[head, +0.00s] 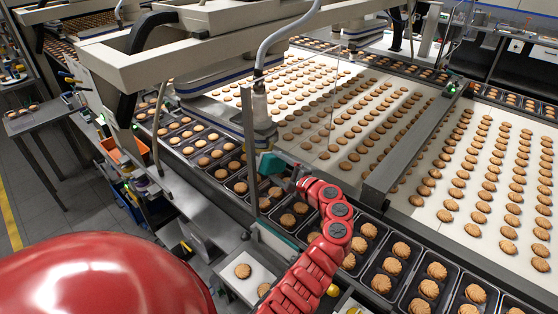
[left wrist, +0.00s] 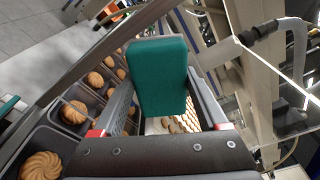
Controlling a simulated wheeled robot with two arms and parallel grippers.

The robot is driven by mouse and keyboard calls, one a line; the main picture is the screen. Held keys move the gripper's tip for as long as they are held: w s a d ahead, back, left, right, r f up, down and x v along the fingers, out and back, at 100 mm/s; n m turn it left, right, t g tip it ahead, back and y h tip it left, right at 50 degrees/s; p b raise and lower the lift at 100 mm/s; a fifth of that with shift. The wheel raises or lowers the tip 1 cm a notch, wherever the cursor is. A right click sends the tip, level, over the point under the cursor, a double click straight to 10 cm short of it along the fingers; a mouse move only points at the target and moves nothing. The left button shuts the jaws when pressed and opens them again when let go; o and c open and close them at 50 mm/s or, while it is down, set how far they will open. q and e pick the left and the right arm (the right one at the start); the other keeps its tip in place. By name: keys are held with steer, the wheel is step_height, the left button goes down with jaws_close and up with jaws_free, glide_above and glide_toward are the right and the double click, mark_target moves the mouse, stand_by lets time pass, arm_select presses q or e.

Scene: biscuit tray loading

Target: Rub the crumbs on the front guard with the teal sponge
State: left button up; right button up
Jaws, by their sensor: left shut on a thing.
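The teal sponge (head: 270,163) is held in my left gripper (head: 287,177), at the end of my red arm. It stands beside a grey upright post above the row of black trays. In the left wrist view the sponge (left wrist: 158,75) sits upright between the two fingers, which are shut on it. A clear guard panel (head: 318,115) with a thin edge stands by the post, behind the sponge. I cannot make out crumbs on it. Whether the sponge touches the panel or post cannot be told. My right gripper is not in view.
Black trays (head: 385,262) with biscuits run along the front of a white conveyor (head: 432,205) carrying rows of biscuits. A grey bar (head: 405,155) crosses the belt. A machine beam (head: 190,50) hangs overhead at the left. An orange bin (head: 122,148) stands below left.

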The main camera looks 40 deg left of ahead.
arm_select(q)
steer(key=shift+s+d+f, duration=0.3)
steer(key=shift+d, duration=0.1)
steer(key=shift+c, duration=1.3)
steer(key=v, duration=0.4)
steer(key=shift+r, duration=0.2)
jaws_close()
steer(key=shift+d, duration=0.45)
steer(key=shift+w+d+f, duration=0.1)
steer(key=shift+w, duration=0.05)
steer(key=shift+d, duration=0.1)
steer(key=shift+w+v, duration=0.15)
steer(key=shift+v, duration=0.55)
steer(key=shift+w+v, duration=0.15)
steer(key=shift+v, duration=0.55)
steer(key=shift+s, duration=0.15)
